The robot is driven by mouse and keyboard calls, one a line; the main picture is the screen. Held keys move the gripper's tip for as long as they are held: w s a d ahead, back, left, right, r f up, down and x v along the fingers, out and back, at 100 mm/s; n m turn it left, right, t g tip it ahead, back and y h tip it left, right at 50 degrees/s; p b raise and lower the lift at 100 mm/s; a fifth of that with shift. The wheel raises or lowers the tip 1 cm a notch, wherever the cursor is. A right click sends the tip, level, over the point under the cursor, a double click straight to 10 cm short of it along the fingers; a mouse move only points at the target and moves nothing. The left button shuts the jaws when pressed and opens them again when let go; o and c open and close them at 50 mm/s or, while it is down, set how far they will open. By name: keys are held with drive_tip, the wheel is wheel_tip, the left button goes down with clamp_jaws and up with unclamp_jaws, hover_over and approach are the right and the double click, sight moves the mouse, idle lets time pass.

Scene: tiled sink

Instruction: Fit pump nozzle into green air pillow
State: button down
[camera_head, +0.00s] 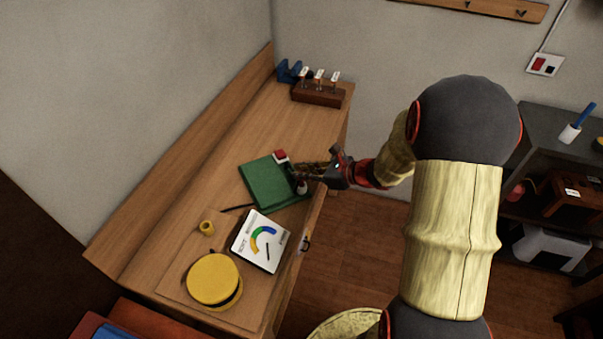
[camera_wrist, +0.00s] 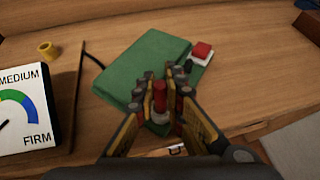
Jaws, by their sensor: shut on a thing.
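The green air pillow (camera_head: 262,180) lies flat on the wooden bench; it also shows in the wrist view (camera_wrist: 140,68). My gripper (camera_head: 300,172) is over the pillow's right edge. In the wrist view my gripper (camera_wrist: 164,84) is shut on a red cylinder, which looks like the pump nozzle (camera_wrist: 160,98). A pale round collar (camera_wrist: 159,122) shows just below the red cylinder. I cannot tell whether the two are joined, as the fingers hide part of them. A small pale piece (camera_head: 302,187) shows under my gripper in the head view.
A red block on a white and black base (camera_head: 281,156) sits at the pillow's far corner. A dial gauge (camera_head: 261,241), a small yellow cup (camera_head: 206,228) and a round yellow pump (camera_head: 214,279) lie nearer. A wooden rack (camera_head: 318,94) stands at the far end. Bare bench lies between.

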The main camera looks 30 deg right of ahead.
drive_tip(key=shift+f, duration=0.2)
drive_tip(key=c, duration=1.9)
unclamp_jaws()
drive_tip(key=shift+r, duration=0.1)
